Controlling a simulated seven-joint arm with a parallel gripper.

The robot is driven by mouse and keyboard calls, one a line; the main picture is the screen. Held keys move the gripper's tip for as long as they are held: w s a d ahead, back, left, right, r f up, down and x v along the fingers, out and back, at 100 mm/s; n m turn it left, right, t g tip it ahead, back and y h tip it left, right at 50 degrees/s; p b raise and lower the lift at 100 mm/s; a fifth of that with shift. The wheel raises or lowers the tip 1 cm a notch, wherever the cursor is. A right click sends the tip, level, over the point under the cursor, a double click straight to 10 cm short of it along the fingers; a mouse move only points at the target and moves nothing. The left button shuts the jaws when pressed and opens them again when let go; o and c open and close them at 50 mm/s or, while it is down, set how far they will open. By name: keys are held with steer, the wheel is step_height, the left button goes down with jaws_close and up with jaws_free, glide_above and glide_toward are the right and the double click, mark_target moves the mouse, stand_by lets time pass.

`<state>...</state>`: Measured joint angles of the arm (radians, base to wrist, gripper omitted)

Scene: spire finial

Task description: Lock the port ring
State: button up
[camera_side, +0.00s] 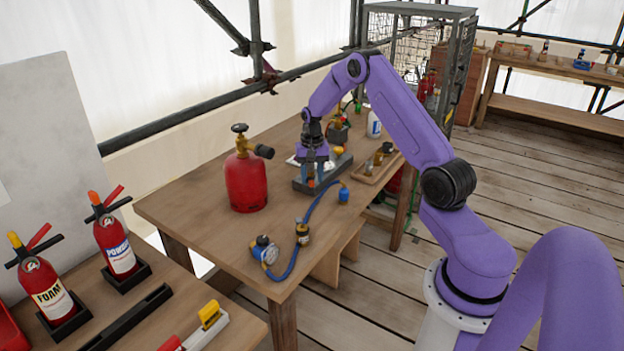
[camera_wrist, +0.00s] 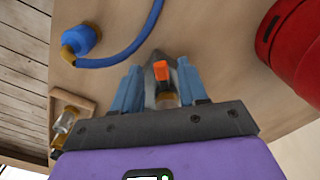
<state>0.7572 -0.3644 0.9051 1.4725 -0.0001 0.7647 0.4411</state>
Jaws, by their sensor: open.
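My gripper (camera_side: 311,180) points down over the dark block (camera_side: 338,176) on the wooden bench. In the wrist view its two blue fingers (camera_wrist: 161,82) are apart, one on each side of a grey tapered part (camera_wrist: 153,88) with an orange tab (camera_wrist: 161,70) and a brass-coloured section (camera_wrist: 167,99). The orange tab shows between the fingers; I cannot tell whether either finger touches the part. I cannot pick out the port ring for sure; my gripper hides much of that spot in the side view.
A red gas cylinder (camera_side: 246,180) with a valve stands left of my gripper. A blue hose (camera_side: 308,222) runs along the bench, with a regulator (camera_side: 263,250) and a brass fitting (camera_side: 302,233) near the front edge. A wooden tray (camera_side: 377,168) lies to the right.

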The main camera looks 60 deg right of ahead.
steer(key=shift+f, duration=0.7)
jaws_close()
steer(key=shift+s+d+n, duration=0.3)
steer(key=shift+d+n, duration=0.2)
steer(key=shift+n, duration=0.7)
steer(key=shift+s+d+n, duration=0.3)
steer(key=shift+d+n, duration=0.15)
steer(key=shift+n, duration=0.75)
jaws_free()
steer(key=shift+r, duration=0.1)
step_height(320, 180, up, 17)
steer(key=shift+r, duration=0.2)
